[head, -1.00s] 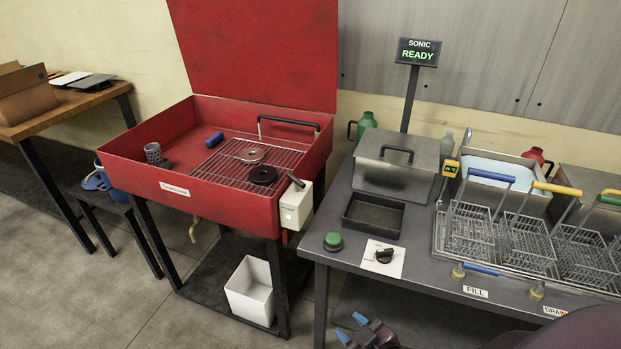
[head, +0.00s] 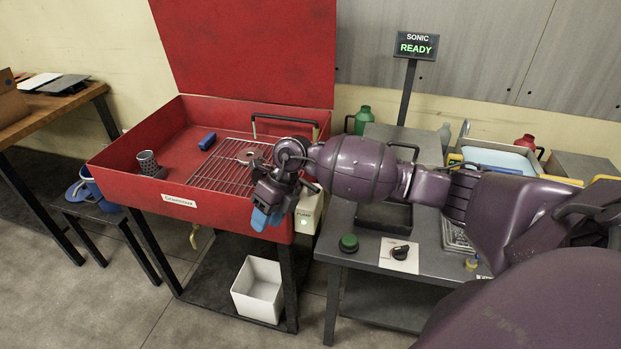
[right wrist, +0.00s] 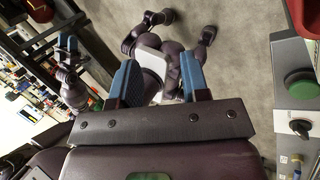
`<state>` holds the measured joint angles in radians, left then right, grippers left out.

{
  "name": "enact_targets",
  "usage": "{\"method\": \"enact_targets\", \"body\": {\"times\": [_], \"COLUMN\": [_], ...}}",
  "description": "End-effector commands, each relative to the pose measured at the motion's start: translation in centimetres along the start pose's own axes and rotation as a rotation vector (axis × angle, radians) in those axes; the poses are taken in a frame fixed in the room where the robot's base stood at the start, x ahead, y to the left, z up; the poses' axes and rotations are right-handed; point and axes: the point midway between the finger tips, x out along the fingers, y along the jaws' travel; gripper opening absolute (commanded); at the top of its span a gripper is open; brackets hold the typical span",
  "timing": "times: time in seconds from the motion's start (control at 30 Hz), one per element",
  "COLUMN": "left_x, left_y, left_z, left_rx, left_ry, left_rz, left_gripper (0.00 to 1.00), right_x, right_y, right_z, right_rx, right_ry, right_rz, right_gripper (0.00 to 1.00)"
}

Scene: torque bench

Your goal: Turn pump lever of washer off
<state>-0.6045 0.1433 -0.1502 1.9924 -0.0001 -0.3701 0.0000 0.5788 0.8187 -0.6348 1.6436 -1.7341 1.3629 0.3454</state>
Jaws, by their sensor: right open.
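The red washer (head: 215,208) stands in the middle of the head view with its lid up. A white pump box (head: 309,213) with a lit green light is on its right front corner. The pump lever at the box's top is largely hidden behind my right gripper and wrist, so I cannot tell its position. My right gripper (head: 267,218) is open and points down in front of the washer's front wall, just left of the box. Its blue fingers are apart and empty in the right wrist view (right wrist: 158,82). My left gripper (right wrist: 68,43) seems to show small at the upper left there.
The grey bench (head: 375,290) with a green button (head: 348,243) and a black knob (head: 400,252) is right of the washer, under my right arm. A white bin (head: 258,290) stands below the washer. Floor in front is clear.

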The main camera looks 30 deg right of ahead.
Motion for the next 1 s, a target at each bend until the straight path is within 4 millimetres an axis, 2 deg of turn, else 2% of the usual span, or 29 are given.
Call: {"method": "enact_targets", "body": {"times": [0.03,0.1,0.2,0.3,0.4,0.57,1.0], "left_x": [-0.2,-0.4,-0.5,-0.5,-0.4,-0.3,-0.2], "left_y": [0.0,0.0,-0.1,-0.1,-0.1,-0.1,-0.1], "left_z": [-0.1,-0.1,-0.4,-0.6,-0.8,-1.1,-1.5], "left_rx": [-0.001,-0.002,-0.002,-0.002,-0.001,-0.001,0.000], "left_ry": [-0.002,-0.004,-0.002,0.001,0.004,0.011,0.017], "left_rz": [-0.001,-0.001,-0.001,-0.001,-0.001,0.000,0.000], "left_gripper": [0.43,0.43,0.43,0.43,0.43,0.43,0.43], "right_x": [-2.9,-6.1,-10.3,-13.3,-14.8,-14.2,-8.7], "right_y": [-1.8,-4.0,-6.4,-7.8,-8.4,-9.3,-13.7], "right_z": [1.1,2.0,2.8,3.3,3.4,3.3,2.6], "right_rx": [-0.010,-0.005,0.022,0.051,0.068,0.075,0.074], "right_ry": [0.016,0.041,0.062,0.072,0.076,0.080,0.080], "right_rz": [-0.138,-0.306,-0.496,-0.618,-0.679,-0.695,-0.691], "right_gripper": [0.42,0.42,0.42,0.42,0.42,0.42,0.42]}}
